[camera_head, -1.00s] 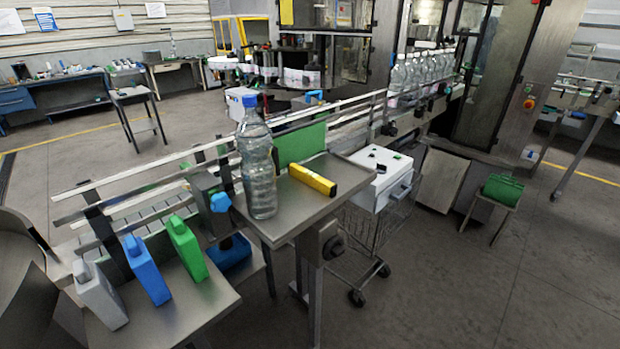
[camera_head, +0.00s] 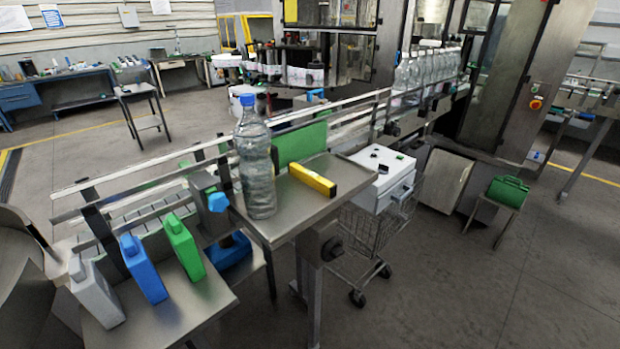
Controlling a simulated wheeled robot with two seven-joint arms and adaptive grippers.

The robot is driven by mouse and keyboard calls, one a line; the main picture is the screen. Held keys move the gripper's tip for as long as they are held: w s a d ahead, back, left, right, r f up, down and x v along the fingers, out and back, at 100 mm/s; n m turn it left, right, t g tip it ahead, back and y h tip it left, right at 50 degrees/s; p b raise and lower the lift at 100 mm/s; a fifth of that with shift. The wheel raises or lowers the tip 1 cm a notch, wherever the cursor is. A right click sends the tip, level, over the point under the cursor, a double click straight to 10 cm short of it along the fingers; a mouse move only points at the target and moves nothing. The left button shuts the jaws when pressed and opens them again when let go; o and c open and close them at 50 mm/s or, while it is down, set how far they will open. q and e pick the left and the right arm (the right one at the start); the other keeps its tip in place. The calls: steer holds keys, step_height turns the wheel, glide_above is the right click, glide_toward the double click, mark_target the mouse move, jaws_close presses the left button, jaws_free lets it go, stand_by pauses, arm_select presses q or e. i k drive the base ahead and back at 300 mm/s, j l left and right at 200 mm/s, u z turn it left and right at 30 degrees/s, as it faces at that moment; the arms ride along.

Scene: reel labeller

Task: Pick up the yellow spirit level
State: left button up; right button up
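The yellow spirit level (camera_head: 311,179) lies flat on a small grey metal table (camera_head: 343,181) beside the conveyor. Its right end is dark. A large clear bottle with a blue cap (camera_head: 256,165) stands upright just left of it on the same table. A gap separates the bottle from the level. Neither of my grippers shows in the head view.
Grey, blue (camera_head: 143,268) and green (camera_head: 184,246) jugs stand on a lower shelf (camera_head: 185,312) at the lower left. Conveyor rails (camera_head: 160,186) run behind the table. A white cabinet (camera_head: 384,178) and wire cart stand to its right. Open floor (camera_head: 480,290) lies at the right.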

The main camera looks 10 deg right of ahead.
mark_target(327, 188)
steer(key=i+l+u, duration=0.25)
steer(key=l+u, duration=0.15)
steer(key=l, duration=0.55)
steer(key=i+l+u, duration=0.1)
steer(key=l+u, duration=0.3)
steer(key=l, duration=0.6)
steer(key=l+u, duration=0.4)
steer(key=l, duration=0.65)
